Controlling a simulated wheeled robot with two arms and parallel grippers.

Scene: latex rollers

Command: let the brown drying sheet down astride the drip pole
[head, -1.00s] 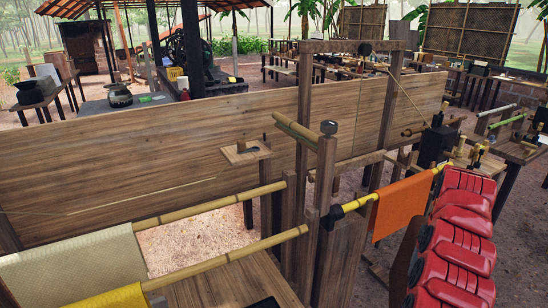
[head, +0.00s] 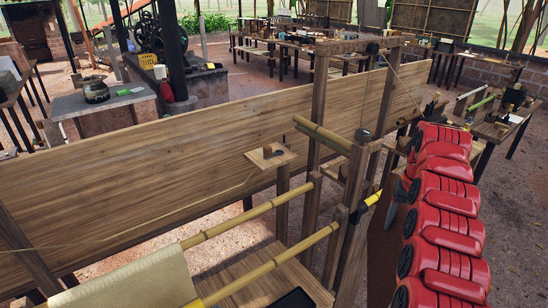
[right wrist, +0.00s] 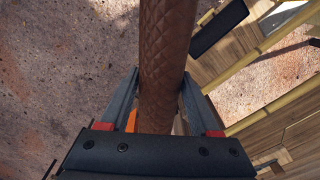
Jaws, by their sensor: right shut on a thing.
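The brown drying sheet (right wrist: 166,50) has a quilted surface and runs between the fingers of my right gripper (right wrist: 160,88) in the right wrist view. The gripper is shut on it. In the head view the sheet (head: 383,245) hangs nearly edge-on, left of my red right arm. Two bamboo poles, a rear one (head: 252,216) and a front one (head: 275,264), extend left from the wooden posts. A short yellow pole (head: 373,198) shows right of the posts, partly hidden by the brown sheet. I cannot tell which is the drip pole. My left gripper is out of view.
A cream sheet (head: 135,282) hangs over the rear bamboo pole at lower left. Wooden posts (head: 340,235) stand close left of the brown sheet. A long plank wall (head: 130,190) runs behind. A small wooden stand (head: 270,156) is near the posts.

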